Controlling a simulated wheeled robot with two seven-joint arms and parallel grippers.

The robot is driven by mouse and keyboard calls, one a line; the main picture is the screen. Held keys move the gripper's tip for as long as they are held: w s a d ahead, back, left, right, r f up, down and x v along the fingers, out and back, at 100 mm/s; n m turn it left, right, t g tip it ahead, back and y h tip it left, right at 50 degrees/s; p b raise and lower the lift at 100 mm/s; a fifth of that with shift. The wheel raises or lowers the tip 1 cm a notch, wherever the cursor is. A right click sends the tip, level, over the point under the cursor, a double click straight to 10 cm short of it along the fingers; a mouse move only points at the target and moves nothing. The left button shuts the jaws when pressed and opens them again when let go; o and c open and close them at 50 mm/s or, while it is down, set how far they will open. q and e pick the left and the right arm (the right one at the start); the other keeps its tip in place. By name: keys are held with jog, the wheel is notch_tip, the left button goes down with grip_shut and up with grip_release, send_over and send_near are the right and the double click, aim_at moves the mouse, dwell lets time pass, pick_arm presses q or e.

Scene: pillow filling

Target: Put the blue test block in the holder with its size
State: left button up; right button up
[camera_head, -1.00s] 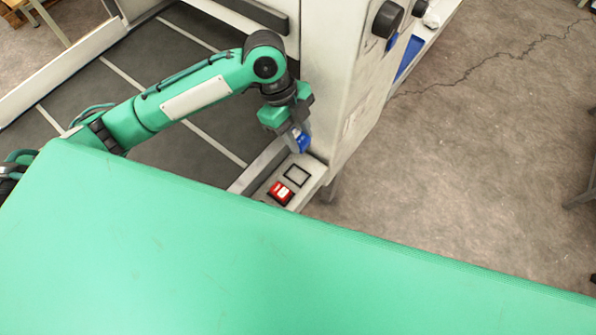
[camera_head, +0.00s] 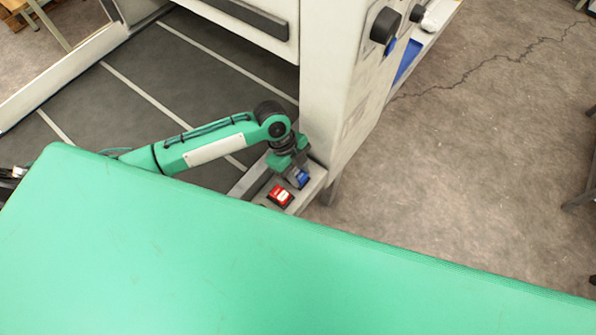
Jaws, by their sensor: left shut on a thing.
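The blue test block (camera_head: 301,179) is in the grip of my left gripper (camera_head: 297,175), low over the small ledge at the foot of the machine's post. My left gripper is shut on it and points down. The block covers the black-outlined square of the ledge, so that holder is hidden. I cannot tell whether the block touches the ledge or sits inside the outline. A red block (camera_head: 280,196) with a white label sits on the same ledge (camera_head: 314,187), just left and in front of the blue one. My right gripper is not in view.
The machine's white post (camera_head: 340,95) stands right behind the gripper, with black knobs (camera_head: 385,25) higher up. A large green surface (camera_head: 250,255) fills the foreground. A dark conveyor-like bed (camera_head: 150,95) with pale stripes lies to the left. Open floor is to the right.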

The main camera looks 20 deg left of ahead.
pick_arm(q)
jog(key=o, duration=1)
jog(key=shift+a+f, duration=0.1)
jog(key=shift+f, duration=0.15)
jog(key=shift+o, duration=0.2)
jog(key=shift+r, duration=0.1)
jog(key=v, duration=1.2)
jog(key=shift+b, duration=0.35)
jog(key=shift+w, duration=0.1)
